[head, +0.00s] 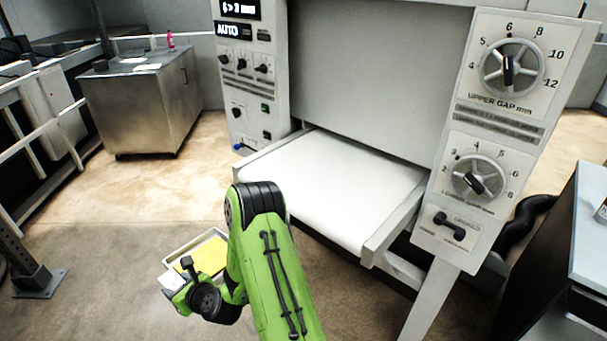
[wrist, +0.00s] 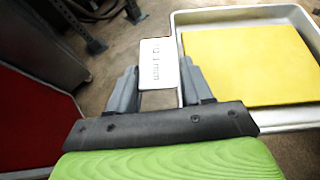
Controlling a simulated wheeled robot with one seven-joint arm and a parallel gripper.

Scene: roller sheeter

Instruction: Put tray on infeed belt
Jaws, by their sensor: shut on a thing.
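A shallow metal tray (wrist: 185,28) with a flat yellow sheet (wrist: 245,62) in it fills the right of the wrist view. A pale tag with dark lettering (wrist: 159,68) sticks out from the tray's left side. My gripper (wrist: 160,80) is shut on this tag, one finger on each side. In the head view the tray (head: 221,235) hangs low left of the belt, partly hidden behind my green arm. The white infeed belt (head: 335,185) is bare and runs into the machine; its near left corner is partly covered by my arm.
The machine's left control panel (head: 246,85) and right dial panel (head: 485,120) flank the belt. A raised side rail (head: 385,235) edges the belt on the right. A metal cabinet (head: 145,100) stands at the back left. Open floor lies left of the belt.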

